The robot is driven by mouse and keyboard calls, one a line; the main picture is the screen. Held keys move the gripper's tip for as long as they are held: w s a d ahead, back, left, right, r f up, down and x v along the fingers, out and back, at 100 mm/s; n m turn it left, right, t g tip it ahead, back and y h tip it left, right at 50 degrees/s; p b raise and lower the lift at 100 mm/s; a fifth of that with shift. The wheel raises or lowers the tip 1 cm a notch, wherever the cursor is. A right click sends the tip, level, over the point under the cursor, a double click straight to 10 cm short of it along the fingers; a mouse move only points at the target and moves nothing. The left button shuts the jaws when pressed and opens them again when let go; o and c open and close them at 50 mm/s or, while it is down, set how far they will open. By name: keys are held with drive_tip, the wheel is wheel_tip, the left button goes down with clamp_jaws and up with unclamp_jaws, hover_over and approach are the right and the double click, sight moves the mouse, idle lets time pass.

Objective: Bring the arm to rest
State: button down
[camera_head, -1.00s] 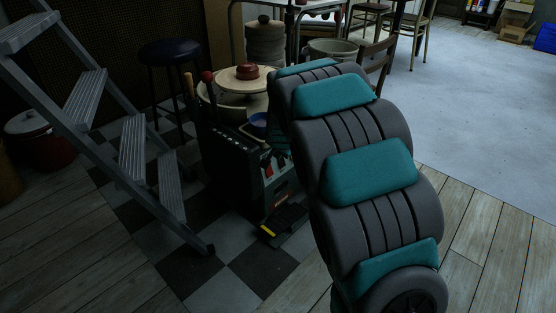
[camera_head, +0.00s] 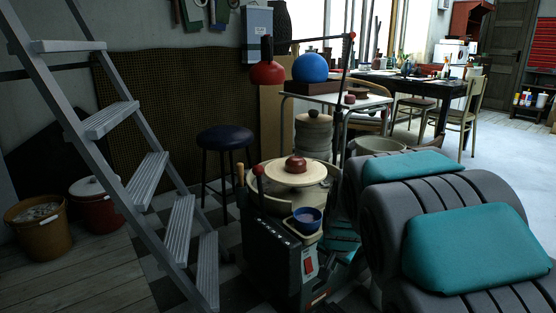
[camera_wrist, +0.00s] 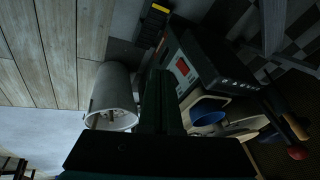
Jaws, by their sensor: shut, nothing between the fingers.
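My arm (camera_head: 465,245), grey with teal pads, fills the lower right of the head view, folded low beside the pottery wheel. My gripper (camera_wrist: 160,85) shows dark in the middle of the wrist view, its fingers shut and empty. In the head view I cannot make out its fingers; the arm's near links hide that area. In the wrist view the gripper is pictured close to a pale cylindrical bin (camera_wrist: 112,92) and the dark wheel housing (camera_wrist: 195,65). Whether it touches either cannot be told.
The pottery wheel (camera_head: 290,175) bears a small red pot (camera_head: 296,164), with a blue bowl (camera_head: 306,219) in front. A stepladder (camera_head: 150,175) and dark stool (camera_head: 225,142) stand left. A table with a blue ball (camera_head: 310,68) is behind. Pale floor at right looks clear.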

drive_tip(key=s+r+n+g+p, duration=0.2)
drive_tip(key=s+r, duration=0.1)
drive_tip(key=s, duration=0.9)
drive_tip(key=s+r+n+g+p, duration=0.2)
drive_tip(key=s, duration=1)
drive_tip(key=s+r+n+g+p, duration=0.2)
drive_tip(key=s+r+n, duration=0.1)
drive_tip(key=s, duration=0.9)
drive_tip(key=shift+s+d+r, duration=0.25)
drive_tip(key=shift+s+r, duration=0.1)
drive_tip(key=shift+s, duration=0.05)
